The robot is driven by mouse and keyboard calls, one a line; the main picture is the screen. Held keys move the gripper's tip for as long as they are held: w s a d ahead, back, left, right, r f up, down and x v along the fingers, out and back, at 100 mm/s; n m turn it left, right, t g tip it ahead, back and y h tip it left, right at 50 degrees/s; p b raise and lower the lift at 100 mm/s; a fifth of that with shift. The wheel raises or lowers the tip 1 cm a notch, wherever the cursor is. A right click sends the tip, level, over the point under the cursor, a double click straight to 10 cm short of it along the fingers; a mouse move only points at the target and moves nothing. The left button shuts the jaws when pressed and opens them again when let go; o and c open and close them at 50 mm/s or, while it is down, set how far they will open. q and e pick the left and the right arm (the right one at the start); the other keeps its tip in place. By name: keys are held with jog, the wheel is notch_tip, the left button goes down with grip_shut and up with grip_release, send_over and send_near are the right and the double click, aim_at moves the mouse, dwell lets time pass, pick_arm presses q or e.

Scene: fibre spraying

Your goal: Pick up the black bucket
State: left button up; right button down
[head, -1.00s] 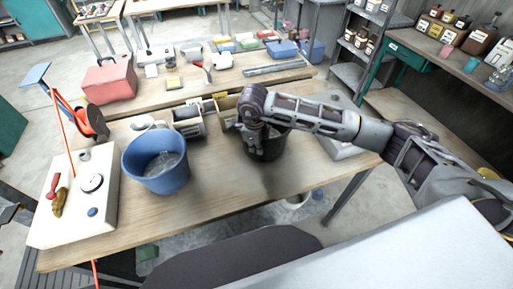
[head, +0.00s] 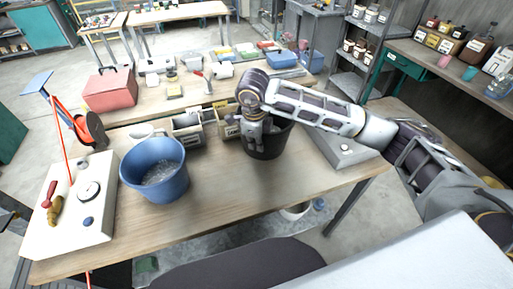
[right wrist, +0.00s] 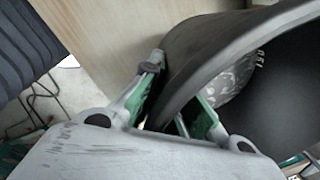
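The black bucket (head: 266,143) is upright at the table's back middle, right of the blue bucket. I cannot tell whether its base touches the table. My right gripper (head: 256,130) reaches down onto its left rim. In the right wrist view the bucket (right wrist: 285,90) fills the right side. There my right gripper (right wrist: 178,100) has one finger outside the wall and one inside, with the rim pinched between the green pads. My left gripper is not in view.
A blue bucket (head: 156,172) with pale contents stands to the left on the wooden table (head: 220,205). A white control box (head: 75,205) lies at the left end. Small bins (head: 190,130) stand behind, and a white device (head: 345,150) is to the right. The table's front middle is clear.

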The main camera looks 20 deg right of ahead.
jog(key=shift+r, duration=1.55)
